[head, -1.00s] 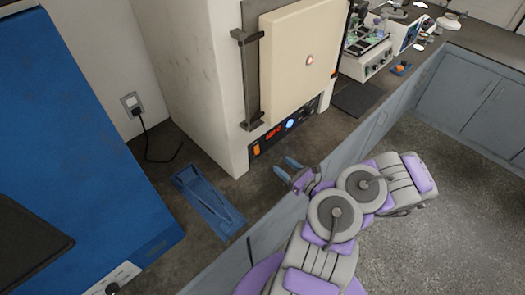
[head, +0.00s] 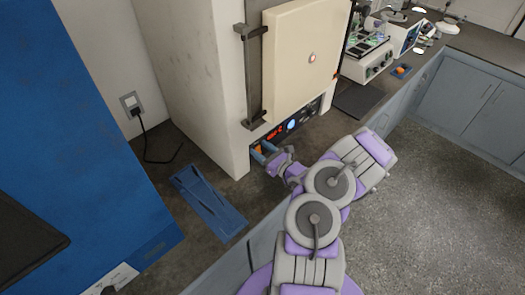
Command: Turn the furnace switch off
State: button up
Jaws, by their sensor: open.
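The furnace (head: 201,85) is a tall cream box with a closed door (head: 305,55) on the counter. Its dark control panel (head: 304,118) runs along the bottom front, with a red lit display (head: 274,132) and a blue-white round knob (head: 292,124). The orange switch (head: 258,149) at the panel's left end is mostly hidden behind my gripper.
A blue tray (head: 208,203) lies on the counter left of my gripper. A large blue machine (head: 90,130) fills the left side. A wall outlet (head: 131,103) with a black cord is behind.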

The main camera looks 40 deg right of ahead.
jog(key=shift+d, duration=0.15)
jog(key=c, duration=0.5)
grip_shut()
jog(key=shift+f, duration=0.1)
jog(key=shift+t, duration=0.3)
jog(key=shift+s+f+t+b, duration=0.15)
jog(key=shift+f+t+b, duration=0.2)
jog(key=shift+t+b, duration=0.2)
jog(key=shift+r+t, duration=0.1)
jog(key=shift+t, duration=0.15)
jog(key=o, duration=0.5)
grip_release()
